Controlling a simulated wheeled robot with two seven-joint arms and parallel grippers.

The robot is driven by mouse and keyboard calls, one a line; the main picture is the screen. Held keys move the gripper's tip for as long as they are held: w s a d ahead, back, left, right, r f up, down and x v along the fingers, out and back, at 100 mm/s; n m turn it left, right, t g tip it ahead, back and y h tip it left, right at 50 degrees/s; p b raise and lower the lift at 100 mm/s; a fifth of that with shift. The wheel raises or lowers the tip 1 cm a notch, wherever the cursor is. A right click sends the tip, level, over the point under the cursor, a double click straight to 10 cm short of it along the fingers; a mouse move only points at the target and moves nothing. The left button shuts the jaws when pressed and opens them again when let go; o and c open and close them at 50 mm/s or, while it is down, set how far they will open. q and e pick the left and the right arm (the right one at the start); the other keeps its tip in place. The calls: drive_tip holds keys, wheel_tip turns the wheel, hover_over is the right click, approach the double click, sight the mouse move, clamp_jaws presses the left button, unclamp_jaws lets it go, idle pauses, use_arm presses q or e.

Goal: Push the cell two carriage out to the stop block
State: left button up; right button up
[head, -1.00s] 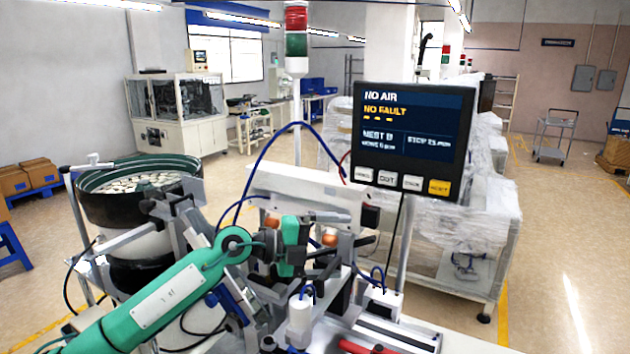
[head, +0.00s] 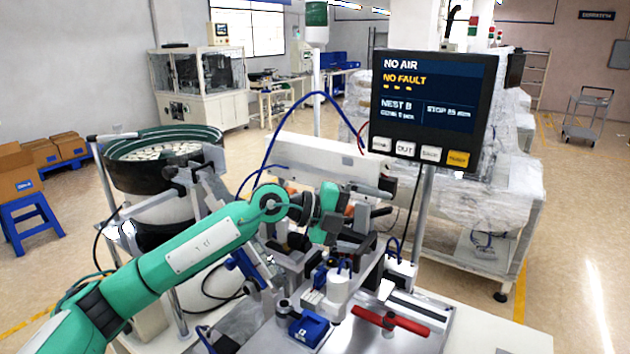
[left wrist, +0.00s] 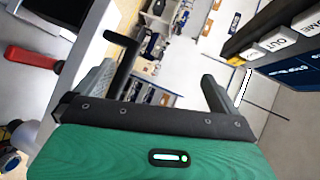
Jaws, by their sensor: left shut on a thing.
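My left gripper (head: 338,222) is in among the fixtures of the bench station, below the display panel. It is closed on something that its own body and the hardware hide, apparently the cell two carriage. In the left wrist view its two dark fingers (left wrist: 165,80) show, with distant floor and equipment behind them, and the carriage does not show clearly. I cannot pick out the stop block with certainty among the dark parts beside the gripper. My right gripper is not in view.
A display panel (head: 430,95) reads NO AIR and NO FAULT, close behind the gripper. A bowl feeder (head: 150,175) stands left, beyond my arm.

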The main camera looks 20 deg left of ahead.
use_arm(q)
drive_tip(key=shift+s+b+v, duration=0.2)
drive_tip(key=shift+b+v, duration=0.25)
drive_tip(key=shift+v, duration=1.8)
drive_tip(key=c, duration=0.4)
drive_tip(key=shift+s+a, duration=0.25)
drive_tip(key=shift+s, duration=0.25)
drive_tip(key=shift+s+a, duration=0.3)
drive_tip(key=shift+s, duration=0.15)
drive_tip(key=c, duration=0.6)
drive_tip(key=s+a+b, duration=0.1)
drive_tip(key=a, duration=0.1)
drive_tip(key=s+a+b, duration=0.2)
drive_tip(key=a, duration=0.1)
drive_tip(key=s+a+b, duration=0.1)
drive_tip(key=s+a, duration=0.1)
drive_tip(key=a, duration=0.1)
drive_tip(key=shift+f+b, duration=0.3)
drive_tip(key=shift+b, duration=0.05)
